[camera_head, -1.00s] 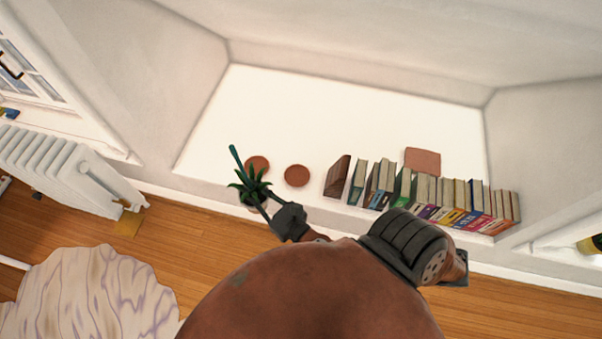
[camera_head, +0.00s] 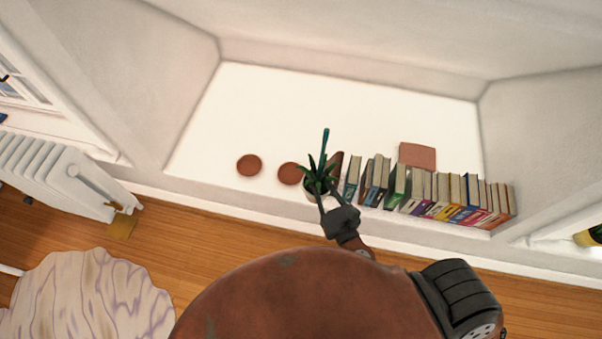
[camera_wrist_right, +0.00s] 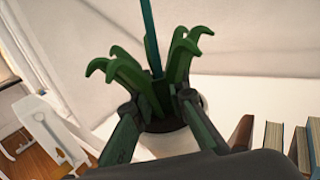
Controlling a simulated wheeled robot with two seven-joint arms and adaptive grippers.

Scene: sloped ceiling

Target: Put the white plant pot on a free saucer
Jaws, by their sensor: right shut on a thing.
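The white plant pot (camera_head: 313,196) holds a green plant with a thin teal stake. My right gripper (camera_head: 321,190) is shut on the pot, near the front edge of the white ledge. In the right wrist view the pot (camera_wrist_right: 172,143) sits between the fingers of my right gripper (camera_wrist_right: 160,118), mostly hidden by plant and gripper. Two round terracotta saucers show on the ledge, both empty: one at the left (camera_head: 249,165), one (camera_head: 289,173) just left of the plant. I cannot tell whether the pot is raised. My left gripper is not in view.
A row of books (camera_head: 430,195) stands along the ledge's right part, with a brown wooden bookend (camera_head: 337,160) right behind the plant. A flat terracotta square (camera_head: 417,156) lies behind the books. The white ledge (camera_head: 290,110) is clear at the back. A radiator (camera_head: 60,180) stands at left.

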